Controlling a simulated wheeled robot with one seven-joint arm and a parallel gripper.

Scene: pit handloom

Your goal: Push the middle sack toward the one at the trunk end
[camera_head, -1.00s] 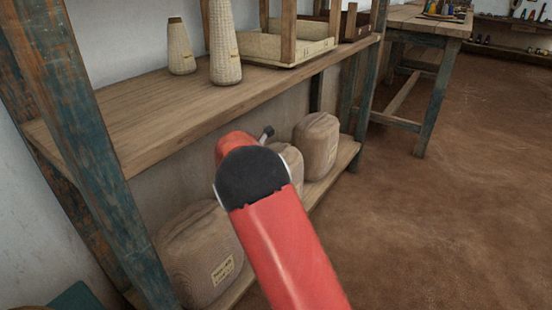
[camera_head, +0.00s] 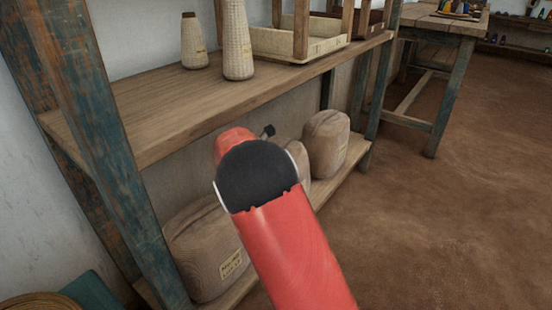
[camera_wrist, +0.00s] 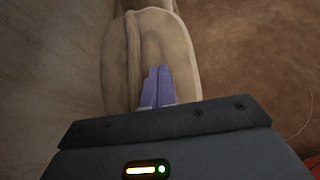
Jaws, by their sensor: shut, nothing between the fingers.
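Several bulky tan sacks stand in a row on the low shelf in the head view. The near sack (camera_head: 208,252) has a small pale label. The middle sack (camera_head: 299,158) is mostly hidden behind my red arm. The far sack (camera_head: 326,145) stands upright just beyond it. My gripper (camera_wrist: 158,72) shows in the wrist view with its purple fingers shut and empty. The fingertips lie in front of a tan sack (camera_wrist: 120,60); I cannot tell whether they touch it. In the head view the fingers are hidden behind my arm. No trunk is clearly identifiable.
The low shelf (camera_head: 345,183) lies under a wooden upper shelf (camera_head: 165,110) holding two woven cones (camera_head: 238,45) and a tray (camera_head: 290,45). A worn blue-green post (camera_head: 120,180) stands near. A teal object (camera_head: 92,292) shows lower left. Brown floor (camera_head: 430,230) is open at right.

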